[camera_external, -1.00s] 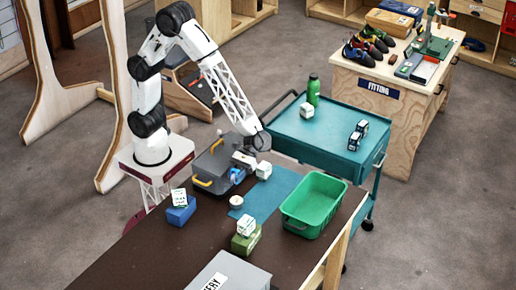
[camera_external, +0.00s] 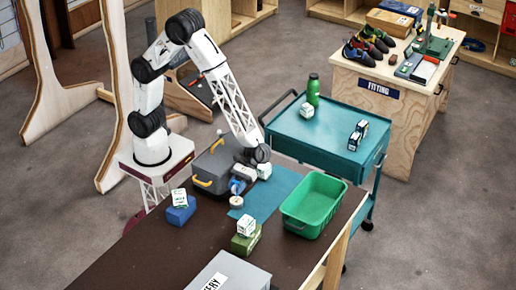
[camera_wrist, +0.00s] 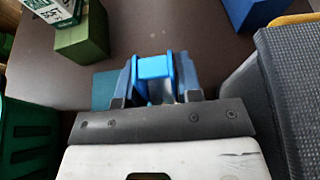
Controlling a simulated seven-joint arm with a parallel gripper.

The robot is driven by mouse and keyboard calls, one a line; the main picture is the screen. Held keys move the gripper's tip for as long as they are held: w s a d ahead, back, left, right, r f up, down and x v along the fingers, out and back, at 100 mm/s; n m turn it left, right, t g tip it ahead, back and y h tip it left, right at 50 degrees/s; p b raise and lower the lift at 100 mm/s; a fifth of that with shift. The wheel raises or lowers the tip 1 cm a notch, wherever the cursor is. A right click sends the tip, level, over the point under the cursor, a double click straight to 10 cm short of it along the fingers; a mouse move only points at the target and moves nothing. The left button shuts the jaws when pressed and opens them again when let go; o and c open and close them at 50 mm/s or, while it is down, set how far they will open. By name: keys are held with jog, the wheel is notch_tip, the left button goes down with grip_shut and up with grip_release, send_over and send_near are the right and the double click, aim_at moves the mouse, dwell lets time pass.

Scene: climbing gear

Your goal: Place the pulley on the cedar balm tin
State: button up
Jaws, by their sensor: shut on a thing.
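My gripper (camera_external: 238,187) is shut on a blue piece, which I take to be the pulley (camera_wrist: 153,68). The pulley shows between the two fingers in the wrist view. In the external view, a small, pale round tin (camera_external: 236,202), likely the cedar balm tin, sits at the left edge of the teal mat (camera_external: 283,183). My gripper is just behind and above it. I cannot tell whether the pulley touches the tin. The tin is hidden in the wrist view.
A grey toolbox (camera_external: 209,168) stands close to the gripper's left, and a green bin (camera_external: 313,203) to its right. A green block (camera_external: 245,243) and a blue block (camera_external: 180,215), each bearing a white box, stand in front. Brown tabletop between them is free.

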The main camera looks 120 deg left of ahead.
jog(key=shift+f, duration=1.8)
jog(key=shift+f, duration=0.2)
jog(key=o, duration=0.9)
jog(key=shift+o, duration=0.2)
jog(key=shift+r, duration=0.2)
jog(key=v, duration=1.2)
